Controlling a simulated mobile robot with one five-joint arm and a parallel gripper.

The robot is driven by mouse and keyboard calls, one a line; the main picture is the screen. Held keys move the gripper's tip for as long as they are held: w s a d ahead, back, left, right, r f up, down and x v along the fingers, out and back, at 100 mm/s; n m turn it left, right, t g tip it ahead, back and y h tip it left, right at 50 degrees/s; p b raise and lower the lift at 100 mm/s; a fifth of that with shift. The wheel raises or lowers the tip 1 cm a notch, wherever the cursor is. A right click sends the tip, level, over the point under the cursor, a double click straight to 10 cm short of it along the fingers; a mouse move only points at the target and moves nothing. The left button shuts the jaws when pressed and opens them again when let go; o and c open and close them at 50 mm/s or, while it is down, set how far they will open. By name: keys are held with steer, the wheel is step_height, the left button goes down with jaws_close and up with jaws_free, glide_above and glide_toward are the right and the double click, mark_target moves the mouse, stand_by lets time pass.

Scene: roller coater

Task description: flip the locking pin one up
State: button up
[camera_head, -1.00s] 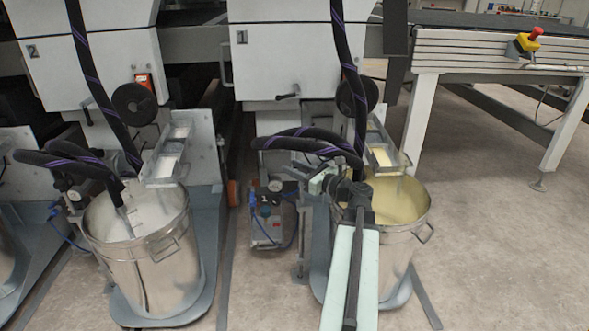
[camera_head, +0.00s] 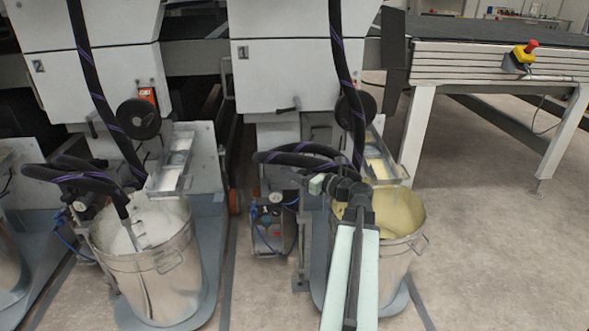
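My pale green and black arm reaches up from the bottom edge to the right-hand bucket. My gripper (camera_head: 330,186) is at its dark far end, in front of the machine marked 1 (camera_head: 285,65) and over the left rim of the bucket with yellow liquid (camera_head: 390,262). The fingers are small and blend with dark parts behind, so I cannot tell whether they are open or shut. I cannot make out locking pin one; it is too small or hidden behind my arm and the hoses. A black handle (camera_head: 288,109) shows on the machine's lower front.
Black hoses with purple stripes (camera_head: 290,156) hang close to my gripper. A metal trough (camera_head: 378,160) stands behind the bucket. A second bucket with white liquid (camera_head: 150,270) is at the left. A conveyor with a red emergency button (camera_head: 531,46) is at the right. The right floor is clear.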

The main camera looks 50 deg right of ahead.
steer(key=s, duration=0.7)
steer(key=shift+s+d, duration=0.3)
steer(key=shift+s, duration=0.1)
